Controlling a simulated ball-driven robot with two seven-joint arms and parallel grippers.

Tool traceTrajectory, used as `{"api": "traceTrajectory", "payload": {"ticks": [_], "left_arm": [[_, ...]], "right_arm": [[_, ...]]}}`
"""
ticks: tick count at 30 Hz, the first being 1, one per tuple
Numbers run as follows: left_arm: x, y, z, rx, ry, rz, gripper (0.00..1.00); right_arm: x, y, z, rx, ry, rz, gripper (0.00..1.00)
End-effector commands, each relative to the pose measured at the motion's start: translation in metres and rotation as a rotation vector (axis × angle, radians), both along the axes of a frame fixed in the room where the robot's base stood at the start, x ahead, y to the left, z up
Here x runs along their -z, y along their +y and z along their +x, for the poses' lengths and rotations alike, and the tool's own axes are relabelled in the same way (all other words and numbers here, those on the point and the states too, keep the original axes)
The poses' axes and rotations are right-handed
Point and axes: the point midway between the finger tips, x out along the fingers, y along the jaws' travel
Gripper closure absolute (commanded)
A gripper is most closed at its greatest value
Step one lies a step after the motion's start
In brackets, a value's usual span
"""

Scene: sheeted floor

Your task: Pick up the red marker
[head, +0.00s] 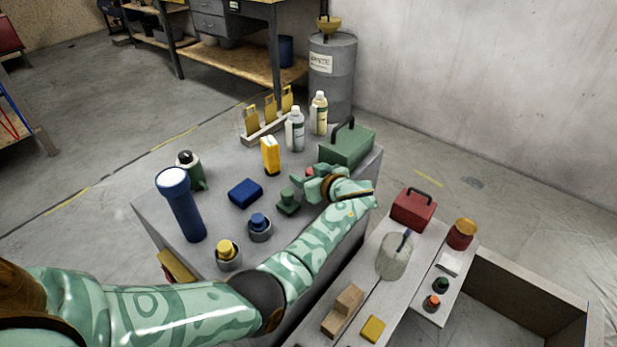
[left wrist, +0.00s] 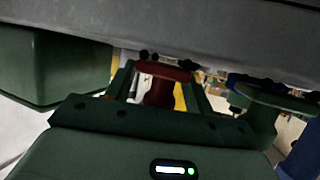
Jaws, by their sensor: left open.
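A small red object (head: 309,171), which I take to be the red marker, shows only in part in the head view, beside the fingers of my left gripper (head: 304,182). In the left wrist view a dark red piece (left wrist: 160,88) with a wider end lies between the two open green fingers. I cannot tell whether either finger touches it. The gripper hides most of it in the head view. My right gripper is not in view.
A green toolbox (head: 346,146) stands close behind the gripper. A green knobbed piece (head: 288,204) is just left of it. A blue block (head: 245,193), white bottle (head: 295,130), yellow box (head: 270,156) and dark blue flashlight (head: 183,207) share the grey table (head: 222,168).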

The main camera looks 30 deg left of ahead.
Motion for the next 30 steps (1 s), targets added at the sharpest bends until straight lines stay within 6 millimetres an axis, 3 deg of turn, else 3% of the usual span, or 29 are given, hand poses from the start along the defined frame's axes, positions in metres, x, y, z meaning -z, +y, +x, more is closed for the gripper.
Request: {"api": "traceTrajectory", "payload": {"ticks": [1,5,6,15,20,24,30], "left_arm": [[0.0,0.0,0.0,0.0,0.0,0.0,0.55],[0.0,0.0,0.0,0.0,0.0,0.0,0.91],[0.0,0.0,0.0,0.0,0.0,0.0,0.96],[-0.001,0.001,0.0,0.0,0.0,0.0,0.96],[-0.012,0.0,0.0,0.0,-0.003,-0.001,0.96],[-0.038,0.001,0.0,-0.001,-0.006,-0.001,0.96],[-0.087,0.01,-0.032,-0.002,-0.011,0.0,0.96]], "right_arm": [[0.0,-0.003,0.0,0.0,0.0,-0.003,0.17],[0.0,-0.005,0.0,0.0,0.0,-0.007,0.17],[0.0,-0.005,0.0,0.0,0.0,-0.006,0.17],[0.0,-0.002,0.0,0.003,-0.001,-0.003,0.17],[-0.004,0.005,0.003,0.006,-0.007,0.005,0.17],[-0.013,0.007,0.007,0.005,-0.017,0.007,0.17],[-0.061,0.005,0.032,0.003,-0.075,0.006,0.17]]}}
